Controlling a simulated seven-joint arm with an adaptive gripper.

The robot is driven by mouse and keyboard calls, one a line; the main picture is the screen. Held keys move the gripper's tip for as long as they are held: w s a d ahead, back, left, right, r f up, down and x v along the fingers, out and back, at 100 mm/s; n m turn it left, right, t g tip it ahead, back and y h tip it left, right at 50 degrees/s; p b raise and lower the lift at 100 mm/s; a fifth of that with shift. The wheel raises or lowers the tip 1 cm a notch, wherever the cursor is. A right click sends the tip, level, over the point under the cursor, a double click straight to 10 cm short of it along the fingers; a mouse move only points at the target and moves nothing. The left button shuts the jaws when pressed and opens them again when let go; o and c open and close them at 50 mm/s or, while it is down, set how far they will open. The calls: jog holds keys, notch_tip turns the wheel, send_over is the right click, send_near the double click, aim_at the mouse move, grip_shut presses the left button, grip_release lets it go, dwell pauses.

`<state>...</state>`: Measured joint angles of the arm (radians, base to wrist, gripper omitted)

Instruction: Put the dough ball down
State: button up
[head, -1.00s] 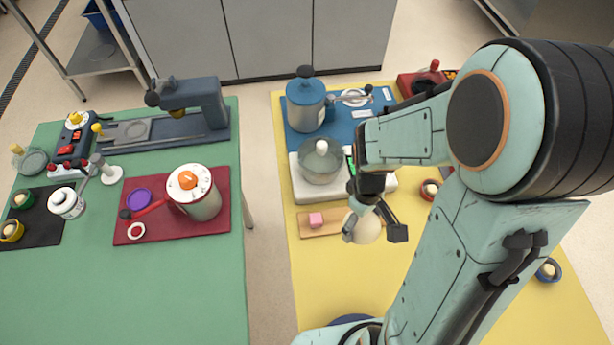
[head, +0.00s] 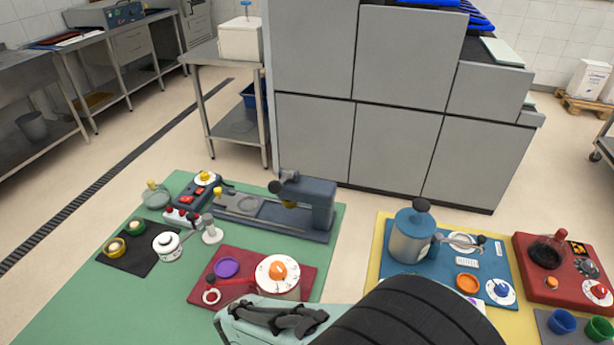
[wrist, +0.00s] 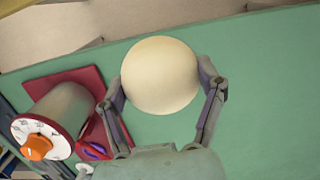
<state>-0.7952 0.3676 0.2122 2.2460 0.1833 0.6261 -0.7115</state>
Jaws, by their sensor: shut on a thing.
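The dough ball (wrist: 160,75) is a smooth, cream-coloured ball in the wrist view. My gripper (wrist: 162,85) is shut on it, with one finger on each side. Behind the ball in that view lies the green table top (wrist: 260,85); how far the ball is above it I cannot tell. The green table (head: 80,310) is at the lower left of the head view.
A grey-blue device (head: 308,203) stands behind. The yellow table (head: 375,262) is to the right. The green table's front left is clear.

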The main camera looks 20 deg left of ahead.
jog(key=w+a+f, duration=0.1)
jog(key=a+f, duration=0.1)
jog(key=w+a+f, duration=0.4)
jog(key=f, duration=0.1)
jog(key=shift+w+a+f, duration=0.1)
jog(key=shift+w+a, duration=0.1)
jog(key=shift+a, duration=0.1)
jog(key=shift+w+a+f, duration=0.1)
jog(key=shift+f, duration=0.8)
jog(key=shift+w+a+f, duration=0.1)
jog(key=shift+f, duration=0.8)
jog(key=shift+f, duration=0.15)
jog(key=o, duration=1)
